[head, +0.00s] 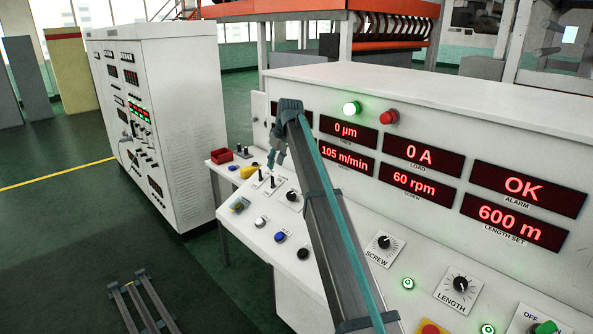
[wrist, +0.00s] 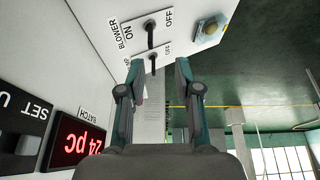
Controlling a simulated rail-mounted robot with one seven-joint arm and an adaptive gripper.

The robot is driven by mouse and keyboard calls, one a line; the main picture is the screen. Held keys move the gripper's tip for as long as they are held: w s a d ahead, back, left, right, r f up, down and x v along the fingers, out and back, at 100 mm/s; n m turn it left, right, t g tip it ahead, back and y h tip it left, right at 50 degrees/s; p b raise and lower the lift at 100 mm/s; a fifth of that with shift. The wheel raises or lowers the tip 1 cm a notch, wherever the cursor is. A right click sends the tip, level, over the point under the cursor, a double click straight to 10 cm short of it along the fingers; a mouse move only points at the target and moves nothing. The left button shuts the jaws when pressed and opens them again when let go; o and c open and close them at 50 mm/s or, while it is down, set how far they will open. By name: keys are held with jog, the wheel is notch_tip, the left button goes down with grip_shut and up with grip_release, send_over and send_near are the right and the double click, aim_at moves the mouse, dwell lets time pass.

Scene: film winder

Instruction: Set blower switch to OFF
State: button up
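The blower switch (wrist: 151,34) is a small black toggle on a white plate at the top of the wrist view. BLOWER and ON are printed on its left side and OFF on its right. I cannot tell which way its lever leans. My gripper (wrist: 158,66) is open and empty, its two fingers apart below the switch in the picture. A second black toggle (wrist: 153,62) shows between the fingertips. In the head view my gripper (head: 271,163) hangs over the left end of the console, near two black toggles; which one is the blower switch is unclear there.
The white console (head: 420,95) carries red displays, knobs and buttons. A yellow-and-blue button (wrist: 209,31) sits right of the switch in the wrist view. A red bin (head: 221,156) stands on the side shelf. A white cabinet (head: 190,110) stands at left, with open floor before it.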

aim_at(273, 181)
jog(key=p+x, duration=0.1)
jog(key=x, duration=0.2)
jog(key=w+p+x, duration=0.1)
jog(key=x, duration=0.2)
jog(key=p+x, duration=0.2)
jog(key=x, duration=0.1)
jog(key=shift+w+d, duration=0.25)
grip_shut()
